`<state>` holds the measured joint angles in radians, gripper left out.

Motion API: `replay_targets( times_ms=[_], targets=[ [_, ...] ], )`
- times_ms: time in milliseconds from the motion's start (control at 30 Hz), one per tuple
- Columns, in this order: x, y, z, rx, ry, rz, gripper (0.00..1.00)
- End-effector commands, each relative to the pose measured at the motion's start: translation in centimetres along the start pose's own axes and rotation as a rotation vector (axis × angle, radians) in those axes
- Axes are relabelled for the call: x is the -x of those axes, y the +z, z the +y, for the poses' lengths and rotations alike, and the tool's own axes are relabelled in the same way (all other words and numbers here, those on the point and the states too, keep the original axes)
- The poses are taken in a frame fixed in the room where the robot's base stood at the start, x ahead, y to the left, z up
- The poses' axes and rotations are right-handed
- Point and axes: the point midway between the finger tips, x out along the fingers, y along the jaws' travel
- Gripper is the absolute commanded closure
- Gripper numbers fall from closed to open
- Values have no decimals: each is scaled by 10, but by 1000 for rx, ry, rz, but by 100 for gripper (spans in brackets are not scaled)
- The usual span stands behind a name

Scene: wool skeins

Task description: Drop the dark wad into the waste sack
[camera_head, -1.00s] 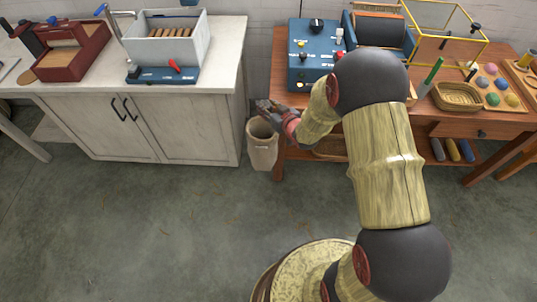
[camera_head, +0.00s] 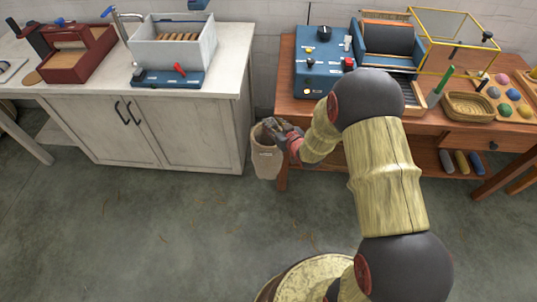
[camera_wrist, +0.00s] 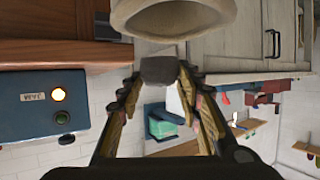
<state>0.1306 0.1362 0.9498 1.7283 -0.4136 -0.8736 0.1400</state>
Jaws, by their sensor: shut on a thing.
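The waste sack (camera_head: 265,163) is a beige, open-topped bag standing on the floor in the gap between the white cabinet and the wooden table. Its pale rim (camera_wrist: 180,28) shows large at the top of the wrist view. My gripper (camera_head: 272,125) is at the sack's mouth in the head view, overlapping its rim there. In the wrist view my gripper is shut on the dark wad (camera_wrist: 158,70), a small dark grey lump between the fingertips. The wad shows just beside the rim in that view. I cannot make out the wad in the head view.
The white cabinet (camera_head: 175,135) stands close on the sack's left. The wooden table (camera_head: 292,112) stands close on its right, with a blue control box (camera_head: 322,68) on top near that edge. The grey floor (camera_head: 180,215) in front is clear.

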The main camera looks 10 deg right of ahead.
Motion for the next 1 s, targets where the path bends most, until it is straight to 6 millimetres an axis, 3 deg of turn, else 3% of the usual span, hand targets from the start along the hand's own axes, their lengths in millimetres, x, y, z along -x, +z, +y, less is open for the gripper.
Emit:
replay_targets(
  times_ms=[67, 100, 433, 767, 1000],
  targets=[
    [0, 0, 0, 0, 0, 0, 75],
    [0, 0, 0, 0, 0, 0, 62],
    [0, 0, 0, 0, 0, 0, 44],
    [2, 0, 0, 0, 0, 0, 43],
    [27, -1, 0, -1, 1, 0, 43]
  ],
)
